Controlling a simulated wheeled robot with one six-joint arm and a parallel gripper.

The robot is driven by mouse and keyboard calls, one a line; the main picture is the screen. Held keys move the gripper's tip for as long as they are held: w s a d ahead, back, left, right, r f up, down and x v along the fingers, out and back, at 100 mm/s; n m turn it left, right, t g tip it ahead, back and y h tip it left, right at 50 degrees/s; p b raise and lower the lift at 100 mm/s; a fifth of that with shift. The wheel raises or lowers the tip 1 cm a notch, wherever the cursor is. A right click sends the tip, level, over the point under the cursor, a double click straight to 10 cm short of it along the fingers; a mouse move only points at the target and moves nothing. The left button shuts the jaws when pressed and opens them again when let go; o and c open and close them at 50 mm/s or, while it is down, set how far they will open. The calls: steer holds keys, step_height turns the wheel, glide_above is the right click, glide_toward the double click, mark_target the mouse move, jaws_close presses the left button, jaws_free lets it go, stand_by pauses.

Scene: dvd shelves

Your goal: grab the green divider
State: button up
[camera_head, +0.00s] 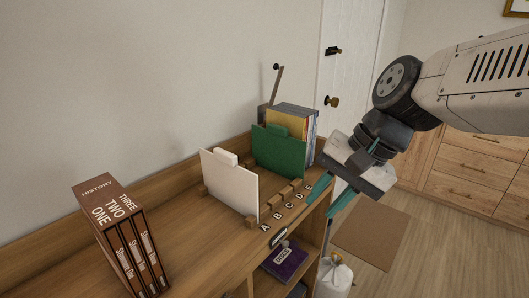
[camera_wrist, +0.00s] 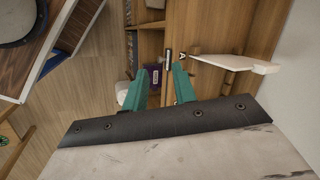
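The green divider (camera_head: 278,154) stands upright in the slotted rack on top of the wooden shelf unit, in front of a few books (camera_head: 296,119). I cannot make it out in the wrist view. My gripper (camera_head: 331,194) is to the right of the green divider, near the shelf's front edge, and apart from it. Its two teal fingers are spread with an empty gap between them, which also shows in the wrist view (camera_wrist: 162,72).
A white divider (camera_head: 230,183) stands left of the green one; it also shows in the wrist view (camera_wrist: 235,62). Wooden pegs and letters A to E line the shelf's front edge. Brown History volumes (camera_head: 120,238) stand at the left. A purple case (camera_head: 286,261) lies below.

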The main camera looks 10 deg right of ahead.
steer(key=w+r+m+t+y, duration=0.2)
steer(key=w+m+t+y, duration=0.1)
steer(key=w+m, duration=0.65)
steer(key=m+t, duration=0.6)
steer(key=m, duration=0.6)
glide_toward(281, 126)
steer(key=shift+w+a+f, duration=0.15)
steer(key=shift+w+a, duration=0.2)
steer(key=shift+a, duration=0.1)
steer(key=x, duration=0.7)
steer(key=shift+w+f, duration=0.1)
steer(key=shift+w+a, duration=0.15)
steer(key=shift+w, duration=0.05)
jaws_close()
